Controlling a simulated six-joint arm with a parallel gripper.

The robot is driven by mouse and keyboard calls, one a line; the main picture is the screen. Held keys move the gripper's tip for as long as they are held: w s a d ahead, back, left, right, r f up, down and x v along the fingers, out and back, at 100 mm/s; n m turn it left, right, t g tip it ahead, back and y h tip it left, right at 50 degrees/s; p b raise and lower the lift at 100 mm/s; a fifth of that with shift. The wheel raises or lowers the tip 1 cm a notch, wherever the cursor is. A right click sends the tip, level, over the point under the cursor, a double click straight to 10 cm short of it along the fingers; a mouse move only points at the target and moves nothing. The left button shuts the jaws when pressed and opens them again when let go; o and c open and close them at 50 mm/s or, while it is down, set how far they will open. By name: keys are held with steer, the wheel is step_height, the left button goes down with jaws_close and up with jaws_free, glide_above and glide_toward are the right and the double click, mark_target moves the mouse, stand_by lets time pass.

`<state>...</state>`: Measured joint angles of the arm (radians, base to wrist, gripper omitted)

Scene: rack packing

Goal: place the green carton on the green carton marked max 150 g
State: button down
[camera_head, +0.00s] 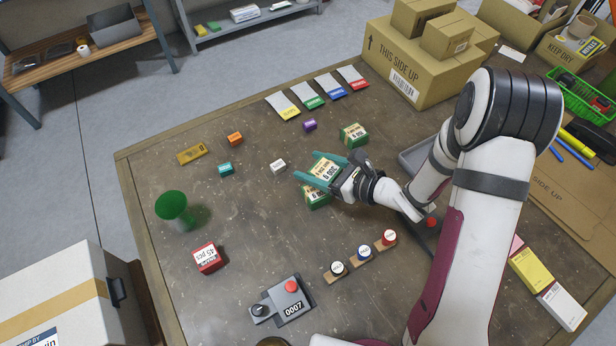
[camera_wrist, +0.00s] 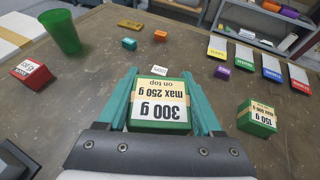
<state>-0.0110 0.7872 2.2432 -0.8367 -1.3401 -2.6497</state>
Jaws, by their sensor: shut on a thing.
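My gripper (camera_head: 320,170) is shut on a green carton (camera_head: 325,171) near the middle of the table, its teal fingers along two sides. In the wrist view its label (camera_wrist: 159,108) reads 300 g, max 250 g on top, upside down. Below the near finger in the head view shows a labelled green face (camera_head: 318,199); I cannot tell whether it belongs to the held carton or another beneath. A second green carton (camera_head: 354,134) stands free on the table, up and right of the gripper. In the wrist view it (camera_wrist: 258,117) shows 150 g; its other print is unclear.
Small white (camera_head: 278,166), teal (camera_head: 225,168), orange (camera_head: 235,138) and purple (camera_head: 310,125) blocks lie around. A green cup (camera_head: 174,207) and red carton (camera_head: 207,258) stand left. A large cardboard box (camera_head: 410,62) stands behind. The table's middle left is mostly clear.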

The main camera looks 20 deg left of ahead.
steer(key=f, duration=0.1)
steer(key=a+f, duration=0.1)
steer(key=f, duration=0.1)
steer(key=a+f, duration=0.1)
steer(key=f, duration=0.1)
steer(key=shift+f, duration=0.15)
steer(key=shift+c, duration=0.2)
jaws_free()
steer(key=shift+d, duration=0.1)
